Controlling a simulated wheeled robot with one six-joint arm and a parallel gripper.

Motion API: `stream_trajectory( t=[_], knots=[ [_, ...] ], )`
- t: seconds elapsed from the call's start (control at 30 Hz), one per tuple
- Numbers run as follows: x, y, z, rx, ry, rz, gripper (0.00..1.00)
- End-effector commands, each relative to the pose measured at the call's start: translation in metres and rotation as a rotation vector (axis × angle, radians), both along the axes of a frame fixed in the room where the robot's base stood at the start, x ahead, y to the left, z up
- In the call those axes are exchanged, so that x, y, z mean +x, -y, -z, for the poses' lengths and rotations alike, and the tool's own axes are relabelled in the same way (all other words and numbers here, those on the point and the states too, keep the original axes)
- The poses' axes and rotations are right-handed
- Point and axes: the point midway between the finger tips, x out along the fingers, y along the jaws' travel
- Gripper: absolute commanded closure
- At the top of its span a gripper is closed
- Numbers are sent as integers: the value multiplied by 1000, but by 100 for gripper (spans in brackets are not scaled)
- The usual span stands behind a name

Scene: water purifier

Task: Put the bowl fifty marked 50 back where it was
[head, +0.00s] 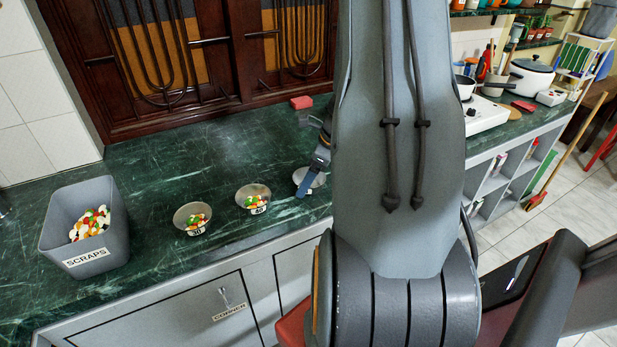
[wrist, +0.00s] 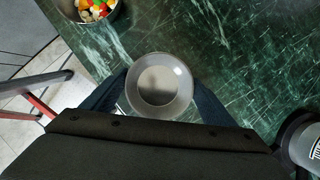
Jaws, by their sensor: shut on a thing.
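My gripper (head: 316,172) is shut on a small round grey bowl (wrist: 160,82), with a dark blue finger on each side of it in the wrist view. The bowl is empty inside and looks upright. It also shows in the head view (head: 309,179), near the counter's front edge and partly hidden by my gripper. No number shows on it. I cannot tell whether it touches the counter. Two bowls with colourful pieces stand to its left: one (head: 192,218) whose label seems to read 30, and one (head: 253,198) whose label seems to read 40.
A grey SCRAPS bin (head: 82,228) with colourful pieces inside stands at the left of the green counter (head: 150,175). A red block (head: 301,102) shows behind my gripper. A grey labelled container (wrist: 302,145) is at the wrist view's right edge. My arm hides the counter's middle.

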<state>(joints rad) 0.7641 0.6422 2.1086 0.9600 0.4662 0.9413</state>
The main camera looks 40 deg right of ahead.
Motion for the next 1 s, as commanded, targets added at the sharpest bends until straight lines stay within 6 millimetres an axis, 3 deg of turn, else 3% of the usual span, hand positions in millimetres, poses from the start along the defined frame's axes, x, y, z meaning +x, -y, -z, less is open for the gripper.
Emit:
stream_trajectory(
  t=[0.03, 0.13, 0.57, 1.0],
  knots=[
    [0, 0, 1, 0, 0, 0, 17],
    [0, 0, 1, 0, 0, 0, 2],
    [-1, 1, -7, 0, 1, 0, 2],
    [-27, 18, -80, -4, 3, 1, 2]
  ],
)
